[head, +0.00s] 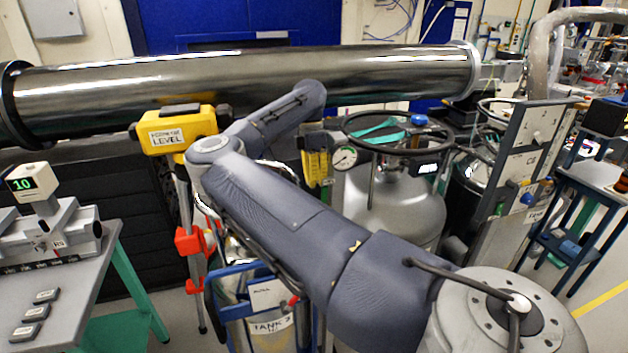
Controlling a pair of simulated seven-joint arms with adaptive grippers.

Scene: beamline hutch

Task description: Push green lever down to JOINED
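I cannot make out a lever marked JOINED. A teal-green piece (382,129) lies across the ring on top of the silver tank; I cannot tell whether it is a lever. A grey bench device (50,232) with a lit display reading 10 sits on the table at the left; no green lever shows on it. My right arm crosses the middle of the head view from the lower right, bends at the yellow level and reaches back toward the metal pipe. Its fingers cannot be made out, so their opening is unclear. My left gripper is not in view.
A long metal pipe (250,85) spans the back. The yellow level (178,130) stands on a tripod. A gauge (344,157), the silver tank (390,205) and a grey labelled panel (522,150) stand at the right. The left table (75,300) carries small labelled blocks.

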